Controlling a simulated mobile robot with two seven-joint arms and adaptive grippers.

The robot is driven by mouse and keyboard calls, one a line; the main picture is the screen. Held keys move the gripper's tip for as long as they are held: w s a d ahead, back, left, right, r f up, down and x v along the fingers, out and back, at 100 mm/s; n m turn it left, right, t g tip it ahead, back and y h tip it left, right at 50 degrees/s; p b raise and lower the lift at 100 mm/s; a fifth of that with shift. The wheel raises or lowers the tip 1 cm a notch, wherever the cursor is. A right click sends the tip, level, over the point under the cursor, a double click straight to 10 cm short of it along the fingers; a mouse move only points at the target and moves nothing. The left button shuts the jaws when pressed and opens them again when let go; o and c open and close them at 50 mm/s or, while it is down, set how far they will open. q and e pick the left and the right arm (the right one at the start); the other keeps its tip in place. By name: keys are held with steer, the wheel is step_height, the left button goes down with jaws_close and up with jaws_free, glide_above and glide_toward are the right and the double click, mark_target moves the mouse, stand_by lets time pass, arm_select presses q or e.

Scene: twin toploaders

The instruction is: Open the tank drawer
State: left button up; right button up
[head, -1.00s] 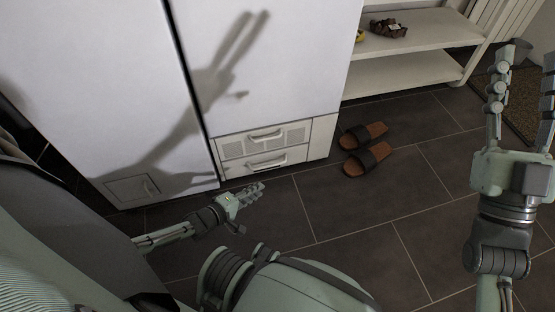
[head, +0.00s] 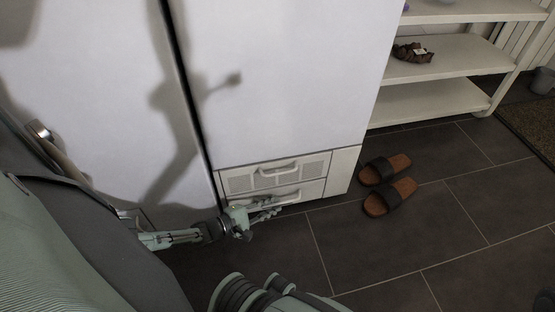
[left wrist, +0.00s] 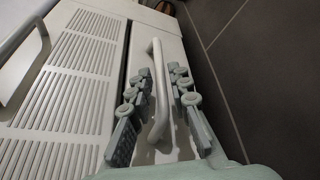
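Two low drawers sit at the foot of the right white machine (head: 290,85). The upper drawer (head: 242,182) has a perforated front, and the lower drawer (head: 312,189) is plain; both look closed. The task does not say which is the tank drawer. My left gripper (head: 266,207) is at the lower drawer and partly covers its handle. In the left wrist view my left gripper (left wrist: 160,71) is open, with one finger on each side of the white bar handle (left wrist: 160,95). The fingers look apart from the handle; exact contact is unclear. My right gripper is out of view.
A left white machine (head: 95,85) stands beside the right one. Brown sandals (head: 388,196) lie on the dark tiled floor to the right, below a white shelf (head: 430,98). The floor in front of the drawers (head: 390,260) is mostly clear.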

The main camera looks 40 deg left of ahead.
arm_select(q)
steer(key=shift+x, duration=1.15)
jaws_close()
